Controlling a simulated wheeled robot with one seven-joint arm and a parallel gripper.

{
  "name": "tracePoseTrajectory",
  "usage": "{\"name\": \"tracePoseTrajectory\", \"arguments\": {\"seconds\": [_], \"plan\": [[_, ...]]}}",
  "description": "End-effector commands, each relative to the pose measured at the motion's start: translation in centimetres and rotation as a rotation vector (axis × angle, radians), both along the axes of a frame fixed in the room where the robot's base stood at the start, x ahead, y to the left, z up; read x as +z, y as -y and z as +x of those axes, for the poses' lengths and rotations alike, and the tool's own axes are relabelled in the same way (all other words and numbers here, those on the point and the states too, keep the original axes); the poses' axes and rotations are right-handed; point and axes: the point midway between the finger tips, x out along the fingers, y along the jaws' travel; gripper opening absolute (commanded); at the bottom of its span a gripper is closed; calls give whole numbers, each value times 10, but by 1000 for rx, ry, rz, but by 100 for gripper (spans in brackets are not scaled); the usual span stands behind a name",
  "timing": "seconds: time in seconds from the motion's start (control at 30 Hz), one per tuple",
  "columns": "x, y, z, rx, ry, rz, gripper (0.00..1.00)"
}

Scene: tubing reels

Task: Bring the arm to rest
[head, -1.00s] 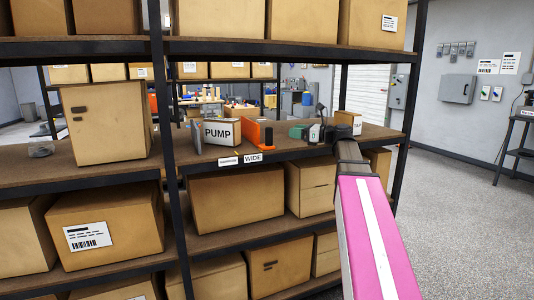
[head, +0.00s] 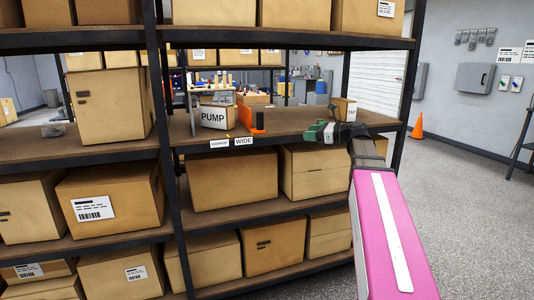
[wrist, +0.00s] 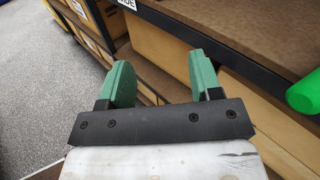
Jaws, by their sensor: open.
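My arm, pink with a white stripe, reaches up from the lower right in the head view. My gripper (head: 322,132) is at its far end, in front of the right part of the middle shelf. In the wrist view my gripper (wrist: 160,65) shows two green fingers spread wide apart, with nothing between them. Beyond the fingers are the shelf fronts and some floor. The fingers look clear of the shelf edge, though the exact distance is hard to tell.
The shelf rack (head: 290,150) holds cardboard boxes. On its middle shelf stand a PUMP box (head: 213,117), an orange holder (head: 251,121) and a TAP box (head: 343,109). A bright green thing (wrist: 304,93) sits at the wrist view's right edge. Open floor (head: 460,200) lies right, with an orange cone (head: 417,128).

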Motion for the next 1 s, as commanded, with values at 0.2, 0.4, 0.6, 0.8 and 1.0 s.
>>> {"name": "tracePoseTrajectory", "arguments": {"seconds": [0.2,0.4,0.6,0.8,1.0], "plan": [[-56,-10,-6,20,60,-177,58],[-134,-19,-20,90,151,-435,58],[-238,-25,-54,291,289,-795,58],[-329,-21,-100,601,439,-1111,58],[-402,-7,-152,1006,593,-1342,58]]}}
